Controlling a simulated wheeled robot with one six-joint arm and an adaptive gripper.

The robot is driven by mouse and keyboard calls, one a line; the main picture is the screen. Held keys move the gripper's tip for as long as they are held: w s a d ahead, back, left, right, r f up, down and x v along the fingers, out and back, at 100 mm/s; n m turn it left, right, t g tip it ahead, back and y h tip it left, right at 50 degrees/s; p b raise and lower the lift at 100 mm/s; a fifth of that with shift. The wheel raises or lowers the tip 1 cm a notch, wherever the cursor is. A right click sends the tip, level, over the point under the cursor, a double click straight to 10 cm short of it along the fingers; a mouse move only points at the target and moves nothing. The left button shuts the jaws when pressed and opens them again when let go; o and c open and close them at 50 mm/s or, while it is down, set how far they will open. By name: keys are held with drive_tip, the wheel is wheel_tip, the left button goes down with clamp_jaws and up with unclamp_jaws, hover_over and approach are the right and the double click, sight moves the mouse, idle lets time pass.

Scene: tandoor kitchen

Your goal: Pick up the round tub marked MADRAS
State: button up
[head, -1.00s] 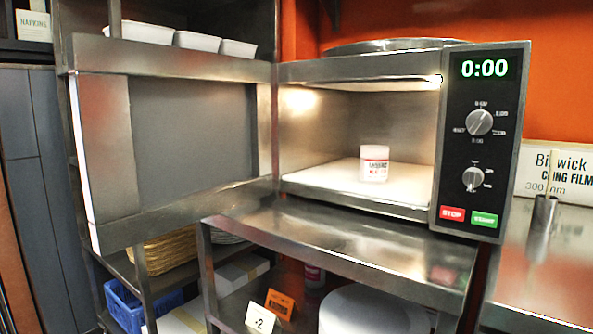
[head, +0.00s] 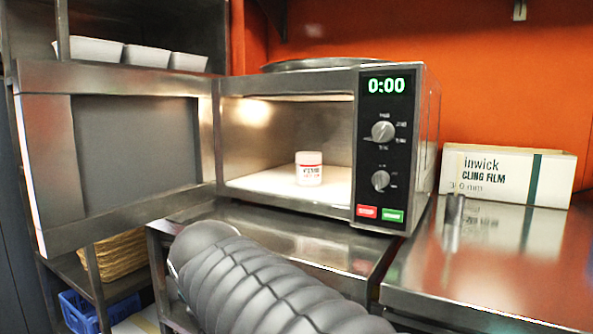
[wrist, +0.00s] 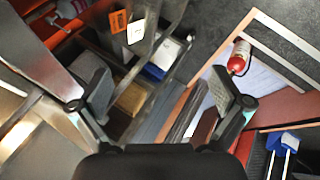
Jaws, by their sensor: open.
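A small round white tub (head: 309,168) with a red band and dark lettering stands upright inside the open microwave (head: 399,150). Its lettering is too blurred to read surely. It stands on the pale microwave floor, with bare space around it. My gripper (wrist: 160,90) shows in the wrist view with its two fingers wide apart and nothing between them. It faces down past shelves and the floor. The tub does not show in the wrist view, and the gripper's fingertips do not show in the head view.
The microwave door (head: 135,150) is swung open to the left. A steel counter (head: 500,265) is at right, with a cling film box (head: 500,175) and a metal cylinder (head: 452,215). White containers (head: 146,56) sit on the upper left shelf. A red extinguisher (wrist: 240,56) shows in the wrist view.

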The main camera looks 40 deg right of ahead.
sight(303, 158)
drive_tip(key=w+d+r+n+h, duration=0.1)
drive_tip(key=w+d+r+n, duration=0.1)
drive_tip(key=w+d+r, duration=0.1)
drive_tip(key=w+d+r+n+h, duration=0.2)
drive_tip(key=w+d+r+n, duration=0.1)
drive_tip(key=d+r, duration=0.3)
drive_tip(key=w+d+r+n+h, duration=0.1)
drive_tip(key=w+d+r+n, duration=0.2)
drive_tip(key=d+r, duration=0.1)
drive_tip(key=shift+d+r+h+p, duration=0.25)
drive_tip(key=shift+r+h+p, duration=0.15)
drive_tip(key=shift+r, duration=0.1)
drive_tip(key=w+d+r+n+g+h, duration=0.1)
drive_tip(key=w+d+r+n+h, duration=0.3)
drive_tip(key=d+r+n, duration=0.55)
drive_tip(key=shift+m, duration=0.95)
drive_tip(key=d, duration=0.3)
drive_tip(key=w+d+f, duration=0.1)
drive_tip(key=d, duration=0.2)
drive_tip(key=w+d+f, duration=0.1)
drive_tip(key=d, duration=0.2)
drive_tip(key=shift+w+d, duration=0.15)
drive_tip(key=shift+d, duration=0.15)
drive_tip(key=shift+s+x, duration=0.15)
drive_tip(key=shift+x, duration=1.4)
drive_tip(key=shift+s+x, duration=0.15)
drive_tip(key=shift+x, duration=1.4)
drive_tip(key=c, duration=1.6)
